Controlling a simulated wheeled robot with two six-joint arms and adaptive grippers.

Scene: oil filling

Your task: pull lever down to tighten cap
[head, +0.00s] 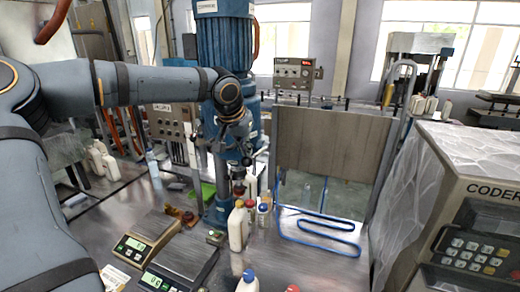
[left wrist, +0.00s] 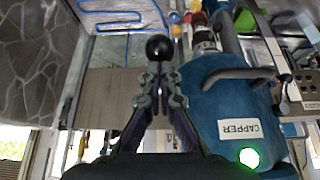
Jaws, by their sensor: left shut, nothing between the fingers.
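The blue capper (head: 226,48) stands upright in the middle of the head view. In the left wrist view its body (left wrist: 232,90) carries a "CAPPER" label and a lit green lamp (left wrist: 248,157). A black ball knob (left wrist: 159,47), which looks like the lever's end, shows just beyond the fingertips of my left gripper (left wrist: 160,72). The fingers are shut and empty; I cannot tell whether they touch the knob. In the head view my left gripper (head: 243,148) is in front of the capper. White bottles (head: 237,228) stand at its foot. My right gripper is not in view.
Two scales (head: 147,240) sit on the metal table at the left front. A blue hose or rail loop (head: 318,235) lies right of the bottles. A large "CODER" machine (head: 450,200) fills the right side. A grey panel (head: 330,145) stands behind.

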